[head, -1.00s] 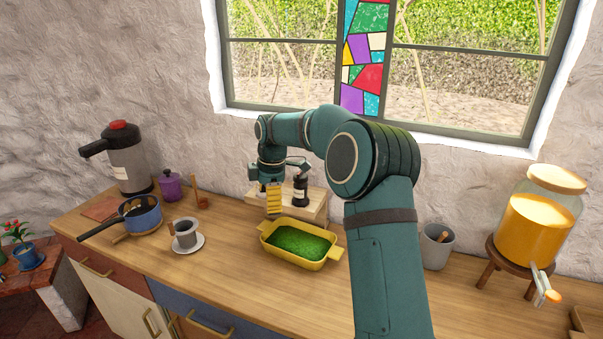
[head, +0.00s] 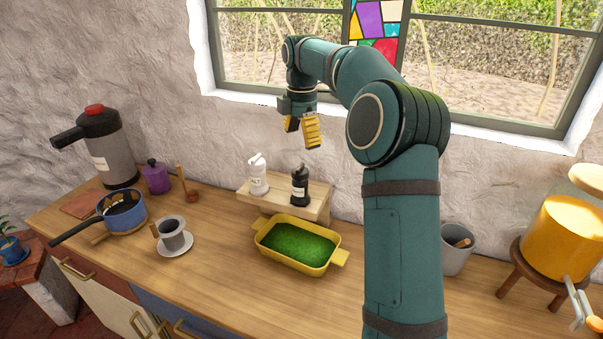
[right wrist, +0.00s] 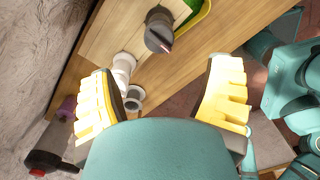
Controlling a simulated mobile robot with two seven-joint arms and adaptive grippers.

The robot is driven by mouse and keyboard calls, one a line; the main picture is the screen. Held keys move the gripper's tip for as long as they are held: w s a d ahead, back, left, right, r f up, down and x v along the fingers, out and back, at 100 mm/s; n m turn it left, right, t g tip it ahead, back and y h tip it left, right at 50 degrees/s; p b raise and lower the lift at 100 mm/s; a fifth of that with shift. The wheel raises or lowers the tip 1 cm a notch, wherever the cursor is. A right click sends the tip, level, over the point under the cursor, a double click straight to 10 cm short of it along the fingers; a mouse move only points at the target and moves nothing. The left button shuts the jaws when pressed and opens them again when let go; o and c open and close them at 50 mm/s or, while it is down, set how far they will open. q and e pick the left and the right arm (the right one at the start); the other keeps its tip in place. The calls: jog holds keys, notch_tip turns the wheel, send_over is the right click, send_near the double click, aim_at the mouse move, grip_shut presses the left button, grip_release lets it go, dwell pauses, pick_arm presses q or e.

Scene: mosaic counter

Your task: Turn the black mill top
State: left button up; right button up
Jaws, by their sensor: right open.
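The black mill (head: 299,187) stands upright on a small wooden riser (head: 285,203) at the back of the counter. A white mill (head: 258,174) stands to its left on the same riser. My right gripper (head: 303,133) is open and empty, raised above the two mills with its yellow fingers pointing down. In the right wrist view the fingers (right wrist: 170,95) are spread wide. There the black mill (right wrist: 159,30) shows beyond them near the top, and the white mill (right wrist: 123,70) shows between them, close to the left finger. My left gripper is not in view.
A yellow dish (head: 297,259) with green contents stands in front of the riser. A cup on a saucer (head: 174,248), a blue pan (head: 122,213) and an airpot (head: 105,150) are to the left. A grey pot (head: 456,249) and a juice dispenser (head: 565,240) are to the right.

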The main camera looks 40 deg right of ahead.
aim_at(302, 166)
notch_tip(302, 166, down, 11)
jog(key=shift+w+r+b, duration=0.1)
jog(key=shift+r+b, duration=0.1)
jog(key=shift+b, duration=0.95)
jog(key=shift+c, duration=0.3)
jog(key=c, duration=1.1)
